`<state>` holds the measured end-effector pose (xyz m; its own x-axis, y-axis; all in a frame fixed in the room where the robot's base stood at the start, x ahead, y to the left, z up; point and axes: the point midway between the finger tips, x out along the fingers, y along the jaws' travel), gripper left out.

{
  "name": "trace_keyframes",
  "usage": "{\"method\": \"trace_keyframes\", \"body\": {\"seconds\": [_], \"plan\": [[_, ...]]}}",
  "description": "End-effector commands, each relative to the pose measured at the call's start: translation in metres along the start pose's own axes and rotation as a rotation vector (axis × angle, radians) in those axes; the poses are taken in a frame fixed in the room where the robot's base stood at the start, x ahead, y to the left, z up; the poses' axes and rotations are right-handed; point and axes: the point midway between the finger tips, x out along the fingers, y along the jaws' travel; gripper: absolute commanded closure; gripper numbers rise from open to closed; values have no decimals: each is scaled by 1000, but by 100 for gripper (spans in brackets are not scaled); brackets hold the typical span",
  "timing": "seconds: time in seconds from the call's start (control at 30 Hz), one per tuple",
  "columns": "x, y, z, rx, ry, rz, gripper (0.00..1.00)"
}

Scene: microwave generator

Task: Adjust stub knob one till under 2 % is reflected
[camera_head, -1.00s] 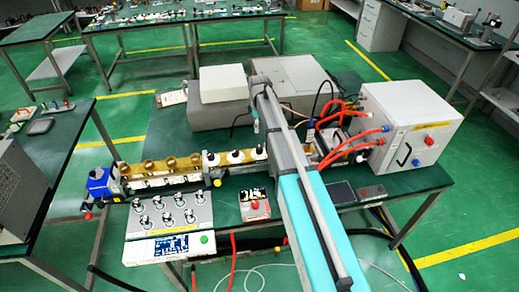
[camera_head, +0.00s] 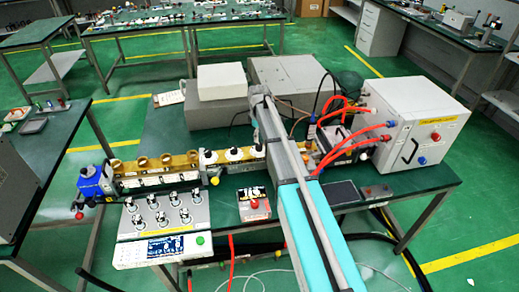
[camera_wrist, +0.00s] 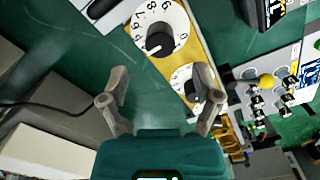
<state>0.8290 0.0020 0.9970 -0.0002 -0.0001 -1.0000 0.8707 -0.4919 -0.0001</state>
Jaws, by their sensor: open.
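Three white dials with black knobs stand in a row on the brass-coloured waveguide; the left one (camera_head: 208,157) and middle one (camera_head: 235,154) show clearly in the head view. In the wrist view a large numbered dial (camera_wrist: 159,32) is near the top, with a smaller, farther dial (camera_wrist: 186,78) below it. I cannot tell which is stub knob one. My gripper (camera_wrist: 158,90) is open and empty, its fingers apart and below the large dial in the picture; the right finger overlaps the farther dial's edge. The display (camera_head: 170,246) is too small to read.
A control panel (camera_head: 140,222) with several knobs stands in front of the waveguide. A small box with a red button (camera_head: 254,204) is right of it. A white cabinet (camera_head: 424,120) with red hoses is at the right. Grey boxes (camera_head: 290,82) stand behind my arm.

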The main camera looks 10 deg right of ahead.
Motion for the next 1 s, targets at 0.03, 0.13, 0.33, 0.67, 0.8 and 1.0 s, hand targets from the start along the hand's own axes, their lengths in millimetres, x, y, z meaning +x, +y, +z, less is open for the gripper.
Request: {"method": "trace_keyframes", "body": {"seconds": [0.03, 0.13, 0.33, 0.67, 0.8, 1.0], "plan": [[8, 0, 0, 0, 0, 0, 19], [16, 0, 0, 0, 0, 0, 19], [31, 0, 0, -1, 0, 0, 19], [52, 0, -1, -1, 0, 0, 19], [57, -1, -1, -2, 0, 0, 19], [58, -1, -1, -2, 0, 0, 19]]}}
